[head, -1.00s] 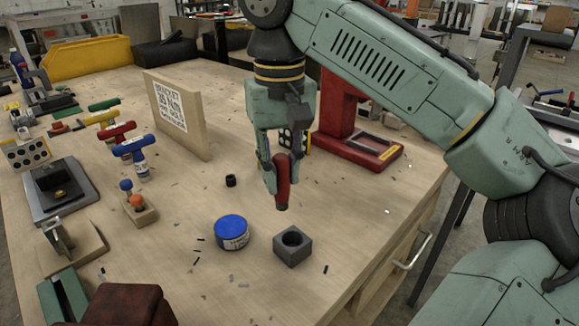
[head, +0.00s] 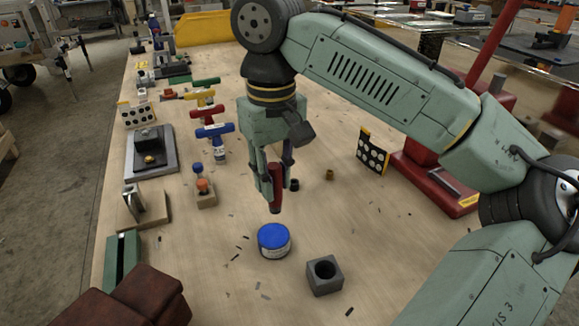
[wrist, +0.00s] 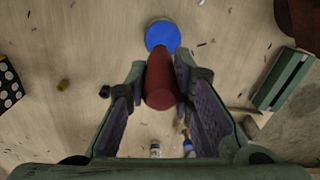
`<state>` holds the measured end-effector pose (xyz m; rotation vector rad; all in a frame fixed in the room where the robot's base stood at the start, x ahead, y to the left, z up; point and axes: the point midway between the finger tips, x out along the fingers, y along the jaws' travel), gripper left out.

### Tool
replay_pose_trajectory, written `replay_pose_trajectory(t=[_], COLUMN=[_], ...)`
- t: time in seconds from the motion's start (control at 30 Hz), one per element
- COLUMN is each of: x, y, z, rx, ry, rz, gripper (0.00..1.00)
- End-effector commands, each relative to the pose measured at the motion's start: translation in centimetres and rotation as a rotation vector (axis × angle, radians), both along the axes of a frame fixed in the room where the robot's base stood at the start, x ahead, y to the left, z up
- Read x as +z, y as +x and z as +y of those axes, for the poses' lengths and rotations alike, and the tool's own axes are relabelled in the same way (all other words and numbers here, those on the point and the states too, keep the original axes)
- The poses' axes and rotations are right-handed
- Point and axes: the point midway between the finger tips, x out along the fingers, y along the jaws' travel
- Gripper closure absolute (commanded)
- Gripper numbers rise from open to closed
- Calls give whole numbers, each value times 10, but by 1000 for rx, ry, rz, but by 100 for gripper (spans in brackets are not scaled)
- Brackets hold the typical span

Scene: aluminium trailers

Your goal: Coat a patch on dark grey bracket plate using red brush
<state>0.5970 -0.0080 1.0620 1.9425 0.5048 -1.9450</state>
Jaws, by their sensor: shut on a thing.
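My gripper (head: 272,180) is shut on the red brush (head: 276,192), which hangs upright, lower end down, above the bench. The wrist view shows the brush (wrist: 160,82) between both fingers of my gripper (wrist: 160,92); its bristles are hidden. A dark grey plate (head: 168,166) with a black block on it lies at the bench's left side, apart from my gripper; it looks like the bracket plate. A blue-lidded tub (head: 274,237) stands just in front of the brush, also in the wrist view (wrist: 162,34). I cannot tell whether its blue top is a lid or paint.
A grey block with a round hole (head: 325,277) stands right of the tub. T-handled tools (head: 212,132) and a small wooden stand (head: 206,200) lie left of my gripper. A dotted board (head: 373,153) and red stand base (head: 435,185) are right.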

Motion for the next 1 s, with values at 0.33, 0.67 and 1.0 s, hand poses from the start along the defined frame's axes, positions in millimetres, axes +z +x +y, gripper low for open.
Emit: replay_pose_trajectory(t=[0.33, 0.67, 1.0], x=[-6, -37, -61], y=[-1, -1, -1], z=[7, 6, 6], rx=[29, 27, 27], ry=[0, -1, 0], rz=[0, -1, -2], gripper=[97, 97, 97])
